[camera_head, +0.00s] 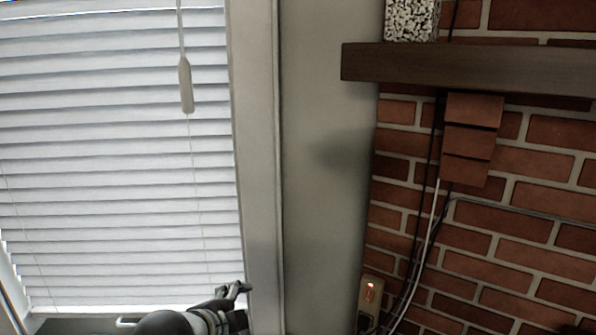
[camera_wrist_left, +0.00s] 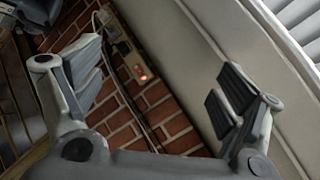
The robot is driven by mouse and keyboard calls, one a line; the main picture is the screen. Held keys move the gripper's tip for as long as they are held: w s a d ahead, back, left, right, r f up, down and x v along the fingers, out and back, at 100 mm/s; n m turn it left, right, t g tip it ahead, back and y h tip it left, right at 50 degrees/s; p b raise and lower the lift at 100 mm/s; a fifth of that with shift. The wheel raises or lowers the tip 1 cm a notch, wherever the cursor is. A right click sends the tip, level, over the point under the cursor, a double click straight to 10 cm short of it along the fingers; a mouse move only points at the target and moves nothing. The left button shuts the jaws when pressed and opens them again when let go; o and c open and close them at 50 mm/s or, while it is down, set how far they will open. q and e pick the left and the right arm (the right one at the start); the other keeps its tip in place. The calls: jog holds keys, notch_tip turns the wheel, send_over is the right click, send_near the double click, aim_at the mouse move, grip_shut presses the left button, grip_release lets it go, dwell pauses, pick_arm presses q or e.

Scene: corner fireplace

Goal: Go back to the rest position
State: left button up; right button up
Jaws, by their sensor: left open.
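My left gripper (camera_head: 236,290) is at the bottom of the head view, in front of the lower right corner of the window blinds. In the left wrist view my left gripper (camera_wrist_left: 160,90) has its two padded fingers spread wide apart, with nothing between them but the brick wall and the pale wall farther off. My right gripper is in neither view. No object is held.
White blinds (camera_head: 110,150) with a hanging wand (camera_head: 185,85) fill the left. A dark wooden mantel (camera_head: 470,68) juts from the brick wall (camera_head: 535,255) at right. A power strip (camera_head: 371,298) with a lit red switch and cables is low beside the bricks.

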pick_arm(q)
jog(key=s+a+f+n+g+y, duration=0.1)
jog(key=s+a+f+n+g, duration=0.1)
jog(key=s+a+f+n, duration=0.45)
jog(key=s+a+f+n+g+y, duration=0.1)
jog(key=s+f+n+g+y, duration=0.15)
jog(key=s+f, duration=0.75)
jog(key=s+a+f+n+g, duration=0.1)
jog(key=s+a+f+n, duration=0.3)
jog(key=s, duration=0.7)
notch_tip(320, 180, down, 27)
jog(key=s+g, duration=0.2)
jog(key=s+a+f, duration=0.2)
jog(key=s+f, duration=1.3)
jog(key=f, duration=0.1)
jog(key=shift+s+g, duration=0.4)
jog(key=shift+g, duration=0.05)
jog(key=shift+y, duration=0.25)
